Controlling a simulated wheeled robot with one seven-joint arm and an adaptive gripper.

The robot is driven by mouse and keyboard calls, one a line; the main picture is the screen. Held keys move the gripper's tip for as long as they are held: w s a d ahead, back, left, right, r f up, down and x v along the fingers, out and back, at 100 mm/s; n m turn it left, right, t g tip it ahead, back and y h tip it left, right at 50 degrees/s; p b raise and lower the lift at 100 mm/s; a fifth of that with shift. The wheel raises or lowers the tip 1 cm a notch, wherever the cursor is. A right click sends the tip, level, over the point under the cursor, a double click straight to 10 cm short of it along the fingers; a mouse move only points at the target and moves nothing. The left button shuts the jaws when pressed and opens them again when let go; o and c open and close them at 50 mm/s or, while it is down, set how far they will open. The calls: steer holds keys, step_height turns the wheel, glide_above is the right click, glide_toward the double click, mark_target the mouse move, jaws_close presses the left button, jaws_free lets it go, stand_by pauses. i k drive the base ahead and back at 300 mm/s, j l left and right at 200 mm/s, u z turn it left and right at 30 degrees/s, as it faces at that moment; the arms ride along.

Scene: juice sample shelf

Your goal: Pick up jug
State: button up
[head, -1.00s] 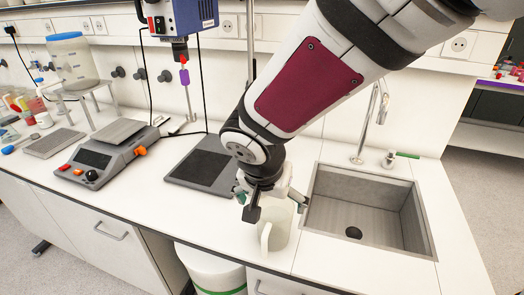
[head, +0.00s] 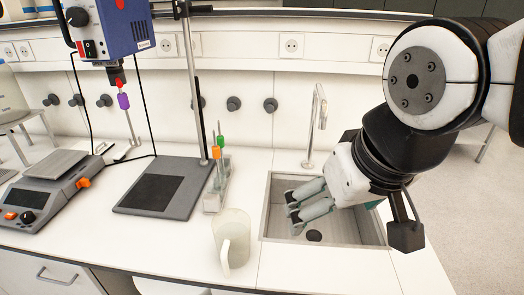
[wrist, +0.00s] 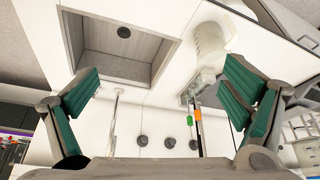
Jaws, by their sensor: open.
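The jug (head: 232,240) is a pale cream, open-topped vessel with a handle facing the front. It stands upright on the white counter, just left of the sink. In the wrist view the jug (wrist: 210,48) shows at the upper right, near the right finger. My gripper (head: 293,207) appears over the sink, to the right of the jug and apart from it. In the wrist view my gripper (wrist: 160,88) has its two green-padded fingers spread wide with nothing between them.
A small rack (head: 217,192) with orange- and green-topped items stands just behind the jug. A stirrer stand with a dark base (head: 160,188) is to the left, with a grey scale (head: 45,190) further left. The sink (head: 340,228) and its tap (head: 316,125) are right of the jug.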

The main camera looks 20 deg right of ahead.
mark_target(231, 227)
steer(key=j+z, duration=0.25)
steer(key=z, duration=0.2)
steer(key=k+j+z, duration=0.15)
steer(key=z, duration=0.25)
steer(key=k+j+z, duration=0.1)
steer(key=j+z, duration=0.2)
steer(key=z, duration=0.15)
steer(key=k+j, duration=0.75)
steer(key=j, duration=0.15)
